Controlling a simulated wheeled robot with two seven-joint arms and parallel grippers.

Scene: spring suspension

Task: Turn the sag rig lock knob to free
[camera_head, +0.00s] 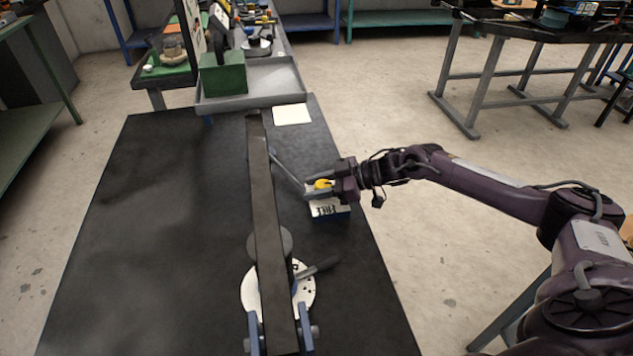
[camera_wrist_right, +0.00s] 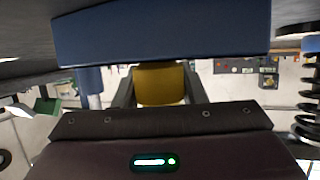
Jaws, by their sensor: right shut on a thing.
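The yellow lock knob (camera_head: 323,184) sits over a small block with a white label (camera_head: 329,207) that reads FREE, near the right edge of the dark table. My right gripper (camera_head: 316,189) reaches in from the right and is shut on the knob. In the right wrist view the yellow knob (camera_wrist_right: 160,84) lies between the two fingers, under a blue body (camera_wrist_right: 160,36). The fingers and wrist partly cover the knob and label in the head view. The knob's pointing direction is not clear. My left gripper is not in view.
A long dark bar (camera_head: 264,220) runs along the table, over a white round plate (camera_head: 304,287) with a dark handle. A thin grey rod (camera_head: 286,170) lies between bar and knob. A grey tray (camera_head: 279,88) with a green box (camera_head: 223,73) stands behind. The table's left is clear.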

